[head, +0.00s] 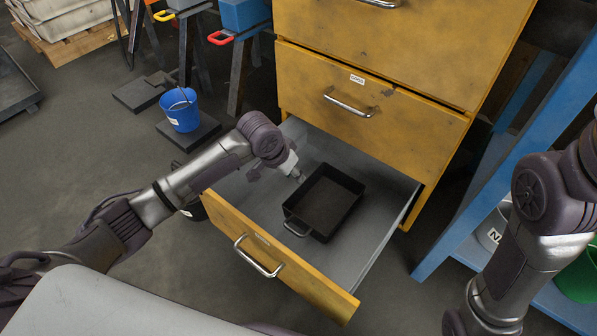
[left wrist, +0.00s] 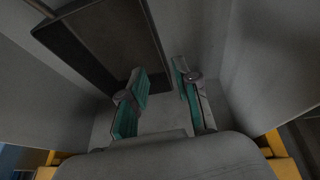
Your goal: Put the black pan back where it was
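The black pan (head: 325,203) is a rectangular, dark pan with a light wire handle at its near end. It lies in the pulled-out bottom drawer (head: 375,235) of the yellow cabinet. My left gripper (head: 298,177) reaches into the drawer from the left, just beside the pan's far left side. In the left wrist view my left gripper (left wrist: 160,75) has its two fingers apart with nothing between them. There the pan (left wrist: 112,35) fills the upper left, close to one finger; I cannot tell whether they touch. My right gripper is out of view; only my right arm shows.
The yellow cabinet's upper drawers (head: 365,100) are shut. A blue shelf frame (head: 500,165) stands on the right, with a white bucket (head: 493,228) and a green bucket (head: 580,273). A blue bucket (head: 181,109) stands at the left. The drawer floor around the pan is bare.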

